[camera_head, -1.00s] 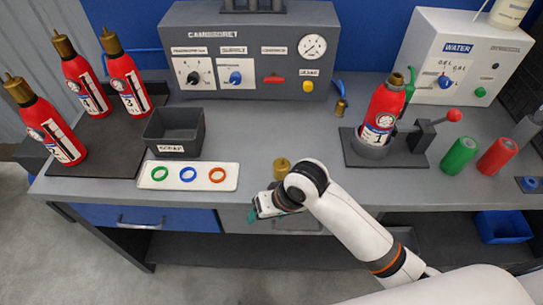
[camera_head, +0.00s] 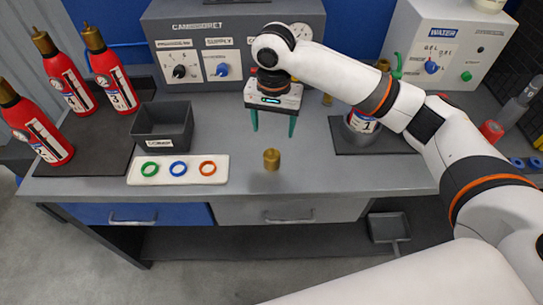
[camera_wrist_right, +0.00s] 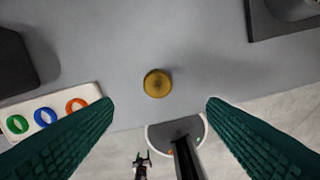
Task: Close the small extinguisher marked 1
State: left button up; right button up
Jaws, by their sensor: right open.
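The small red extinguisher marked 1 (camera_head: 361,122) stands in a dark holder (camera_head: 350,143) at the right of the bench. My right arm hides most of it; its label shows below the arm and a bit of its brass neck (camera_head: 383,65) above. A loose brass cap (camera_head: 271,159) stands on the bench near the front edge; the right wrist view shows it from above (camera_wrist_right: 157,83), between the fingers but farther off. My right gripper (camera_head: 273,132) is open and empty, fingers pointing down, above and behind the cap. My left gripper is not in view.
Three red extinguishers stand at left, two marked 3 (camera_head: 113,80) and 4 (camera_head: 69,83). A dark bin (camera_head: 163,128) and a white tray (camera_head: 135,172) with green, blue and orange rings lie left of the cap. A grey control panel (camera_head: 235,84) stands behind. The bench around the cap is clear.

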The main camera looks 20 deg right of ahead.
aim_at(272, 154)
jog(key=shift+w+d+r, duration=0.1)
jog(key=shift+f+p, duration=0.4)
jog(key=shift+f, duration=3)
jog(key=shift+w+a+f+p, duration=0.15)
jog(key=shift+f+p, duration=0.4)
jog(key=shift+f, duration=2.05)
jog(key=shift+c, duration=0.2)
jog(key=c, duration=1.2)
